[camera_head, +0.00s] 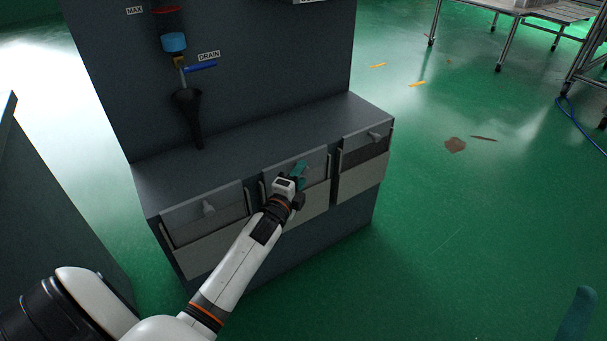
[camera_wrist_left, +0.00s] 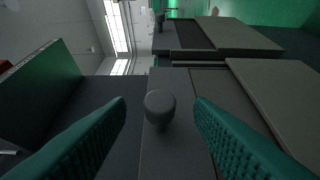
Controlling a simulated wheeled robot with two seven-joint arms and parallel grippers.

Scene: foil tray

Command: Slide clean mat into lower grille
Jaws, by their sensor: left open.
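A grey cabinet (camera_head: 260,130) has three low front bays side by side, each with a knobbed dark flap above a paler panel. My left gripper (camera_head: 300,172) is at the middle bay's flap (camera_head: 283,170). In the left wrist view its teal fingers are open, one on each side of a round grey knob (camera_wrist_left: 160,106); I cannot tell whether they touch it. A teal fingertip, apparently of my right gripper (camera_head: 578,314), shows at the lower right edge. I cannot tell a clean mat apart from the pale panels (camera_head: 208,250).
A drain pipe with a blue handle (camera_head: 202,67) and black funnel (camera_head: 187,105) stands above the cabinet's ledge. Metal tables (camera_head: 480,8) are at the back right.

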